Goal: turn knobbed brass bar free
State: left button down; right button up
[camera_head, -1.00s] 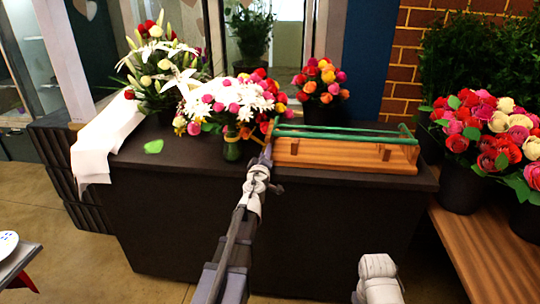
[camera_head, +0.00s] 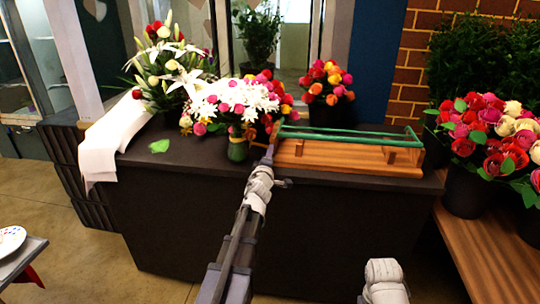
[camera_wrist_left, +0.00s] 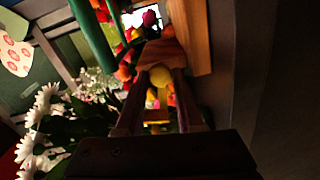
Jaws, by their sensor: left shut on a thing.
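The wooden rack (camera_head: 350,161) with green rails (camera_head: 345,133) sits on the dark counter's right part. My left gripper (camera_head: 271,146) reaches its left end. In the left wrist view, the fingers (camera_wrist_left: 158,98) close around a small rounded yellow piece, which looks like the knob of the brass bar (camera_wrist_left: 160,77). The rest of the bar is hidden or too dark to tell; in the head view the gripper covers it. Wood of the rack (camera_wrist_left: 190,35) shows just beyond the fingertips. My right gripper is out of view; only a white part of my right arm shows at the bottom.
A green vase (camera_head: 238,150) with white and pink flowers stands close left of my left gripper. Another bouquet (camera_head: 325,82) stands behind the rack. Buckets of roses (camera_head: 466,190) stand at right.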

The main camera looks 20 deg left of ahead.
pick_arm(q)
jog(key=shift+n, duration=0.8)
jog(key=c, duration=0.5)
grip_release()
jog(key=shift+c, duration=0.2)
jog(key=v, duration=0.7)
jog(key=shift+s, duration=0.4)
jog(key=shift+d, duration=0.2)
